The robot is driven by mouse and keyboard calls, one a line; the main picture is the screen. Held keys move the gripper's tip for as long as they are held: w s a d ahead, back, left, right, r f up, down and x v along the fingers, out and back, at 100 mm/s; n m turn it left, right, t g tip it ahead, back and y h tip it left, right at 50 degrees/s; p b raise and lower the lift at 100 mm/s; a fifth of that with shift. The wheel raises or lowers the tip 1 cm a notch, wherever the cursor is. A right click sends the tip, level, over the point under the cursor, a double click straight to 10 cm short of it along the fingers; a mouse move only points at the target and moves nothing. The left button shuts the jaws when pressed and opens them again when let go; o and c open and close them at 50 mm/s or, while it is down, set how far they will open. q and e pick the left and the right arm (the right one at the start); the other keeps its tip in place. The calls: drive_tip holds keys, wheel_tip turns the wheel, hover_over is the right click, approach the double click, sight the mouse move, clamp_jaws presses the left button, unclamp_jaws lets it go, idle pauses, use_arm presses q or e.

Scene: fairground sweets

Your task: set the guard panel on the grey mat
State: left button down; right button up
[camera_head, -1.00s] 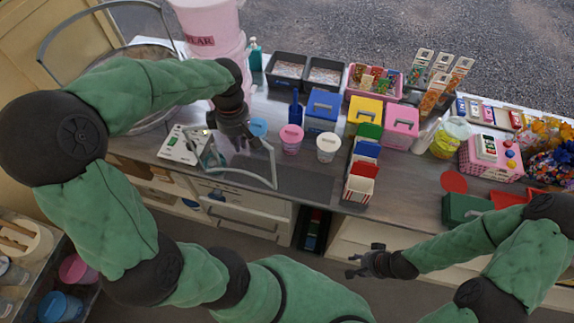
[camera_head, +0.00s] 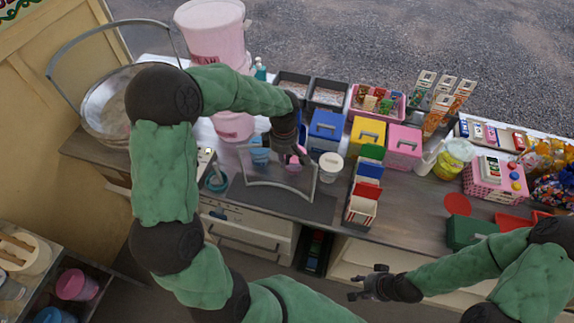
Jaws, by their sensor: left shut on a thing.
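The guard panel (camera_head: 277,190) is a clear sheet with a pale grey frame. My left gripper (camera_head: 292,152) is shut on its upper right part, and the panel stands roughly upright above the front of the counter. Whether its lower edge touches anything I cannot tell. The grey mat (camera_head: 322,208) appears as a dark grey patch at the counter's front, partly behind and below the panel. My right gripper (camera_head: 364,284) is open and empty, in front of the counter and away from the panel.
Behind the panel stand a blue tub (camera_head: 260,155), a pink tub (camera_head: 293,165) and a white tub (camera_head: 330,167). A striped box rack (camera_head: 362,208) stands close on the right. The candyfloss machine's bowl (camera_head: 105,105) is at the left.

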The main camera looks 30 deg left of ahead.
use_arm(q)
drive_tip(key=shift+w+d+f, duration=0.1)
drive_tip(key=shift+w+f, duration=0.05)
drive_tip(key=shift+f, duration=0.55)
drive_tip(key=shift+w+d+f, duration=0.1)
drive_tip(key=shift+w+f, duration=0.1)
drive_tip(key=shift+f, duration=0.5)
drive_tip(key=shift+w+d+f, duration=0.1)
drive_tip(key=shift+w+f, duration=0.05)
drive_tip(key=shift+f, duration=0.65)
drive_tip(key=c, duration=1.4)
unclamp_jaws()
drive_tip(key=shift+b, duration=0.3)
drive_tip(key=shift+s, duration=0.1)
wheel_tip(320, 180, up, 12)
drive_tip(key=shift+r+p, duration=0.1)
drive_tip(key=shift+p, duration=0.5)
